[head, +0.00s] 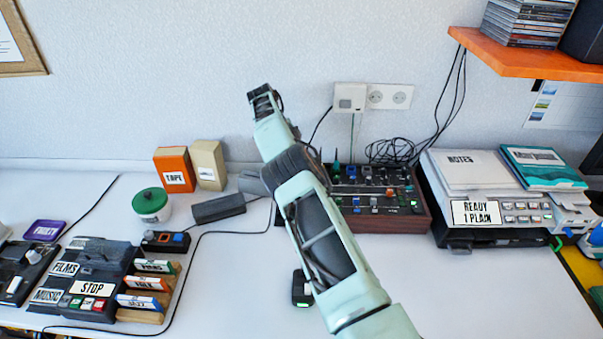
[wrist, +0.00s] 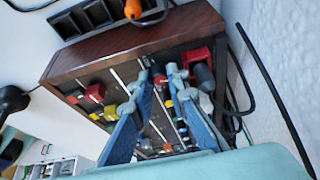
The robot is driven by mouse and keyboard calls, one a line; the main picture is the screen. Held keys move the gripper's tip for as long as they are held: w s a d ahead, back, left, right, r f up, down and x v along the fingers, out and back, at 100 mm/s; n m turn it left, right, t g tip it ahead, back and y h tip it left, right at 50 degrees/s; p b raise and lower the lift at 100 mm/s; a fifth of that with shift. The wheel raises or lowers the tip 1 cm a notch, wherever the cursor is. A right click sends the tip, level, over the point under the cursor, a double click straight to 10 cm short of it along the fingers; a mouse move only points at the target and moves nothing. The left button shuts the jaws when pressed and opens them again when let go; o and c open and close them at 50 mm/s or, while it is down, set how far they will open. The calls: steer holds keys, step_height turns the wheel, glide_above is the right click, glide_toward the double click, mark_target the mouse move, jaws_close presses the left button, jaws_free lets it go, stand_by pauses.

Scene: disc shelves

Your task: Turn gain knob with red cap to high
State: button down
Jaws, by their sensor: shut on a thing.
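The control box with wooden sides (head: 385,222) stands on the desk in the head view, right of my arm; its panel carries several coloured knobs and sliders. In the wrist view its wooden side (wrist: 130,52) faces the camera. My gripper (wrist: 162,73) reaches onto the panel there, its two blue fingers closed around a small dark knob (wrist: 159,79) close to the wooden edge. The cap of that knob is largely hidden by the fingertips. A large red part (wrist: 195,58) sits just right of the fingers, and a red knob (wrist: 95,92) sits to the left.
A dark slotted box (wrist: 105,17) lies beside the wooden side, with an orange-tipped thing (wrist: 132,9) over it. Black cables (head: 395,150) lie behind the control box, near the wall. A printer-like unit (head: 500,215) stands to its right.

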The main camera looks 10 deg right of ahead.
steer(key=shift+f, duration=0.1)
steer(key=c, duration=1.9)
jaws_free()
